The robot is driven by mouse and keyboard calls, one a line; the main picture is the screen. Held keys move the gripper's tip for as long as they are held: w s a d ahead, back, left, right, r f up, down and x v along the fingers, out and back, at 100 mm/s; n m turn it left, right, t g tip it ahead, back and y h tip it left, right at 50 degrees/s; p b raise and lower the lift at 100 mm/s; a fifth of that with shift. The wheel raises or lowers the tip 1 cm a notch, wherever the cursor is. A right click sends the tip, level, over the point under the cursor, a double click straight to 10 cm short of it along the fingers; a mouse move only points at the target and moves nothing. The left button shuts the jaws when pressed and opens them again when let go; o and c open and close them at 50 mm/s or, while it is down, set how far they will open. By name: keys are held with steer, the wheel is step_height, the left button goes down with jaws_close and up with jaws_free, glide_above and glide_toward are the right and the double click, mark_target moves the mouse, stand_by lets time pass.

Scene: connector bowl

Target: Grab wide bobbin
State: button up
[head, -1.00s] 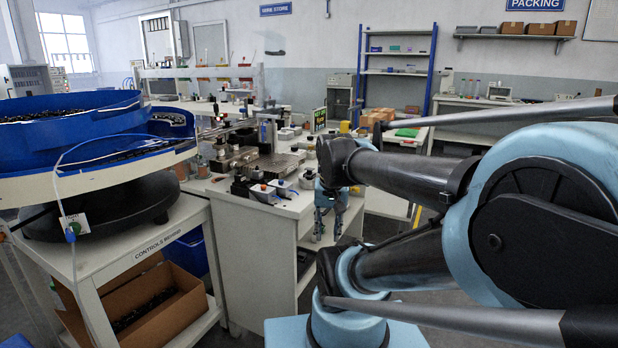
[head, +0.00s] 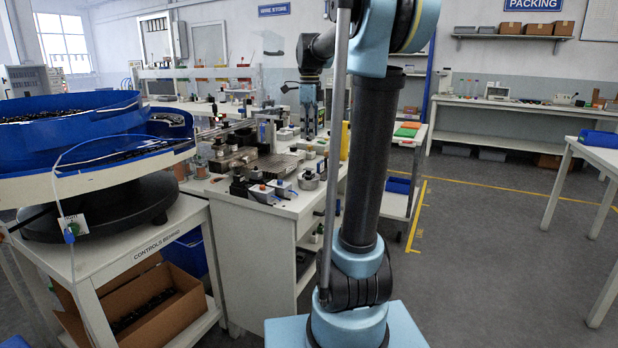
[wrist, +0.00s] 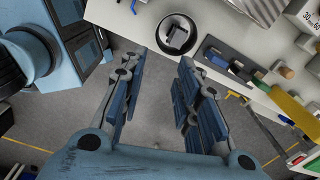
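I cannot tell which, if any, is the wide bobbin. A round dark dish (wrist: 165,46) with a pale block inside lies on the bench just beyond the fingertips in the wrist view.
The blue bowl feeder (head: 70,108) stands at the left. Metal fixtures (head: 270,163) crowd the bench top. A yellow upright piece (head: 345,141) stands by my gripper; it appears at the right in the wrist view (wrist: 291,108).

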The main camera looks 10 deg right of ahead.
steer(key=w+r+m, duration=0.1)
steer(key=w+m, duration=0.1)
steer(key=w, duration=0.2)
glide_toward(308, 169)
steer(key=shift+m, duration=0.3)
steer(key=f, duration=1)
steer(key=shift+w+f, duration=0.1)
steer(key=shift+w, duration=0.3)
steer(key=shift+c, duration=0.6)
steer(key=c, duration=0.4)
